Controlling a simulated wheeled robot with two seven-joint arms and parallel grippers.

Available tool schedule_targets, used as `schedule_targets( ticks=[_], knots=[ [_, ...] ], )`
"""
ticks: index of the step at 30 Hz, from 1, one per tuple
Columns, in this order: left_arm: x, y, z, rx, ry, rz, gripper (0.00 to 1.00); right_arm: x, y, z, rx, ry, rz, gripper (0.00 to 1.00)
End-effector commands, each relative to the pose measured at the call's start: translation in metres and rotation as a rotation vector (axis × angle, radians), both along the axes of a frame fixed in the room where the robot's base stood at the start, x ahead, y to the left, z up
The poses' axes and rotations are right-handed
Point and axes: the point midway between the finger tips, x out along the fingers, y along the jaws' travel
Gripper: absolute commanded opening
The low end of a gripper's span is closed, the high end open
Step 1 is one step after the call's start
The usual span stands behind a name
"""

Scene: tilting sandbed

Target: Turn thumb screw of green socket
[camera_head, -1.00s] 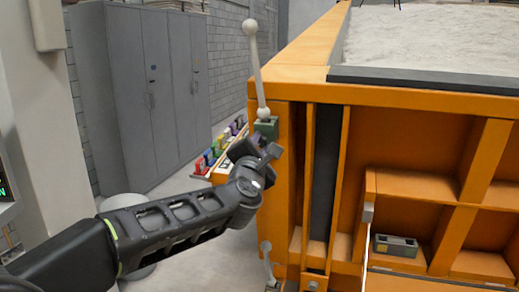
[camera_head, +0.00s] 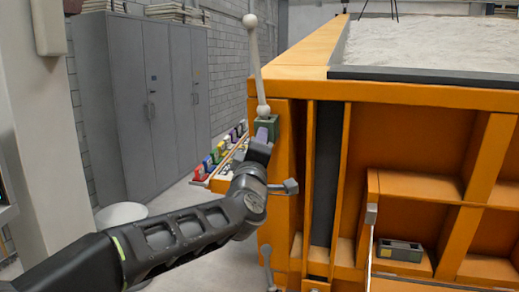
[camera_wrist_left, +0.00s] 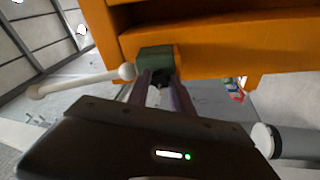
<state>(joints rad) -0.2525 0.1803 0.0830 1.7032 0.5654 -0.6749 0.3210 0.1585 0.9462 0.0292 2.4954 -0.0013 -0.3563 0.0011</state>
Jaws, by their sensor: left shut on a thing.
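The green socket (camera_head: 268,122) is fixed at the left corner of the orange sandbed frame. A white rod with a ball at its top (camera_head: 255,60) stands up from it, tilted slightly left. In the left wrist view the green socket (camera_wrist_left: 155,60) is just beyond my fingertips and the white rod (camera_wrist_left: 80,82) runs off to the left. My left gripper (camera_head: 263,137) is at the socket's near face; it also shows in the left wrist view (camera_wrist_left: 163,82). It is shut on the thumb screw, which the fingers mostly hide. My right gripper is out of view.
Several coloured items (camera_head: 215,158) lie behind. Grey cabinets (camera_head: 140,105) stand at the back left.

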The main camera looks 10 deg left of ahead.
Motion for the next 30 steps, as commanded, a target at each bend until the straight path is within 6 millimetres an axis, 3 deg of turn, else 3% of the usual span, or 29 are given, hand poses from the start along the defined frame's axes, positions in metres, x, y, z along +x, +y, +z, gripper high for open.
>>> schedule_targets(
  ticks=[30],
  knots=[
    [0.001, 0.000, -0.003, 0.877, -0.053, 0.152, 0.00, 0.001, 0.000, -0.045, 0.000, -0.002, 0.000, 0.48]
  ],
)
